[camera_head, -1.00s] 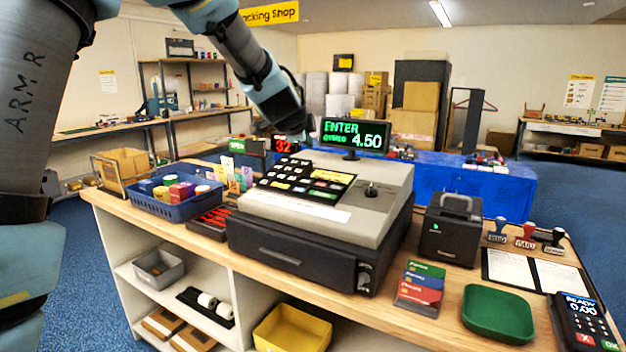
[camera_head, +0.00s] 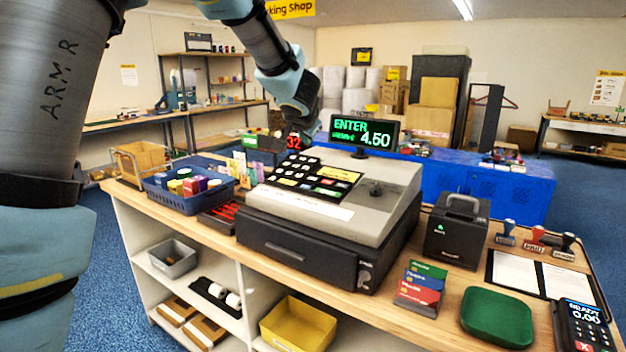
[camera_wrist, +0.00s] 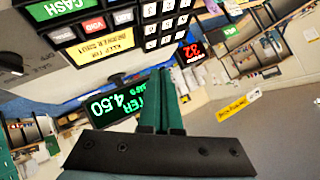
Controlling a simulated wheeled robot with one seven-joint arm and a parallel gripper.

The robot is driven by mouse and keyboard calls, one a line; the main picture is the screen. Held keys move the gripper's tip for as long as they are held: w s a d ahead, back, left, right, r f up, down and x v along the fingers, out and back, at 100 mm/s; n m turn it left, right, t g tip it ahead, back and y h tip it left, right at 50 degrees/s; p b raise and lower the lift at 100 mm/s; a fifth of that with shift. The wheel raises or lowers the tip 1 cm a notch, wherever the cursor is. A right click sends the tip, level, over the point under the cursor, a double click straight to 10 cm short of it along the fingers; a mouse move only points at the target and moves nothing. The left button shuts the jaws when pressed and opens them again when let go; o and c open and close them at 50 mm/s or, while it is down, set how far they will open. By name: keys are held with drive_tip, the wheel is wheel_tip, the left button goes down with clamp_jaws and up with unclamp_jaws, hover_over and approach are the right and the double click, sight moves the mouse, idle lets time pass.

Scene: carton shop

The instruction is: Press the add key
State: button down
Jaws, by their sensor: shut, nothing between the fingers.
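The cash register (camera_head: 330,215) stands on the wooden counter, its dark key panel (camera_head: 308,180) facing up. In the wrist view the panel shows number keys (camera_wrist: 165,18), a green CASH key (camera_wrist: 55,7), a red VOID key (camera_wrist: 92,25) and a yellow label (camera_wrist: 105,45). I cannot make out which key is the add key. The register's display (camera_head: 363,133) reads ENTER and 4.50; it also shows in the wrist view (camera_wrist: 118,105). My gripper (camera_wrist: 160,76) has its green fingers together and empty, apart from the keys. In the head view its fingertips are hidden or unclear behind the register.
A blue basket of coloured rolls (camera_head: 190,203) stands left of the register. A black printer (camera_head: 457,228), cards (camera_head: 420,290), a green tray (camera_head: 497,318) and a card terminal (camera_head: 583,328) are to the right. A red 32 display (camera_head: 293,142) stands behind the keys.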

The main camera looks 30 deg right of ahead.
drive_tip(key=b, duration=0.8)
hover_over(311, 176)
drive_tip(key=s+a, duration=0.2)
drive_tip(key=s, duration=0.1)
wheel_tip(311, 176, down, 7)
drive_tip(key=shift+a+r, duration=0.1)
drive_tip(key=shift+a, duration=0.05)
drive_tip(key=shift+w+d+f, duration=0.1)
drive_tip(key=shift+d+f, duration=0.15)
drive_tip(key=shift+f, duration=0.65)
drive_tip(key=shift+f, duration=0.1)
drive_tip(key=shift+f, duration=0.3)
drive_tip(key=shift+w+d+f, duration=0.1)
drive_tip(key=shift+d+f, duration=0.05)
drive_tip(key=shift+f, duration=0.3)
idle(0.8)
drive_tip(key=shift+r, duration=0.1)
drive_tip(key=shift+r+p, duration=0.8)
drive_tip(key=shift+p, duration=0.2)
